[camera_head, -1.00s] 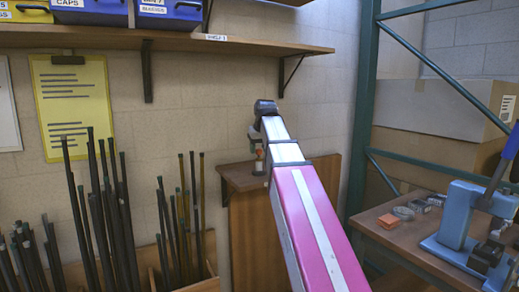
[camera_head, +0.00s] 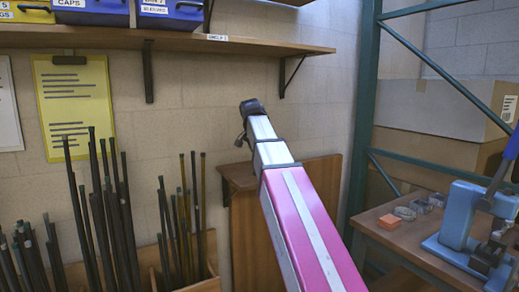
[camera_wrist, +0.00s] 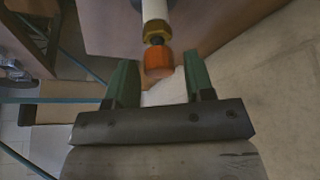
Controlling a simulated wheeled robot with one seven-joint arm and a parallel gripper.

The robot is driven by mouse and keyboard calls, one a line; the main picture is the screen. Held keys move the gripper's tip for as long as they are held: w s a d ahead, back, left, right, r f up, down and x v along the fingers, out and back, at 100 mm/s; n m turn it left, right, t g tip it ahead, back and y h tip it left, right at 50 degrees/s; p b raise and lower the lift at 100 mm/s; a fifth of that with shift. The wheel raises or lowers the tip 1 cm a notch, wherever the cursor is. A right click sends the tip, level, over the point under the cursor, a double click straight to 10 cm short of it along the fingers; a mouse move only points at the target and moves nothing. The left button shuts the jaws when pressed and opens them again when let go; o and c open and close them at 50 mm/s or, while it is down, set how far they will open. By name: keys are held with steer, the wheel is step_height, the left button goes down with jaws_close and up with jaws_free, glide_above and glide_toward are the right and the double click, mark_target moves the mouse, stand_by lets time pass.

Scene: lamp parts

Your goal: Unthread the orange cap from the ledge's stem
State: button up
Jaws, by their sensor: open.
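In the wrist view the orange cap (camera_wrist: 158,63) sits on the end of a pale stem (camera_wrist: 154,9), with a brass-coloured nut (camera_wrist: 157,31) just above it in the picture. My gripper (camera_wrist: 159,62) is open, with one green finger on each side of the cap. A gap shows at each side, and I cannot tell the exact depth of the fingers relative to the cap. In the head view the wooden ledge (camera_head: 236,180) shows beside my arm. My arm hides the cap, the stem and my fingers there.
Upright rods (camera_head: 95,215) stand in bins at left. A shelf (camera_head: 180,37) with bins hangs above. A green rack post (camera_head: 361,120) and a bench (camera_head: 400,232) with a blue press (camera_head: 462,215) stand at right.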

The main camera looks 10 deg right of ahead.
steer(key=m+g+h, duration=0.1)
steer(key=m, duration=0.3)
steer(key=shift+w, duration=0.15)
steer(key=m+g, duration=0.1)
steer(key=m, duration=0.2)
steer(key=shift+h, duration=0.3)
steer(key=c, duration=0.9)
steer(key=shift+s+n+t, duration=0.25)
steer(key=shift+n+t, duration=0.15)
steer(key=shift+n, duration=0.8)
steer(key=n+t+y, duration=0.1)
steer(key=n, duration=0.3)
steer(key=shift+w, duration=0.1)
steer(key=shift+n+y, duration=0.3)
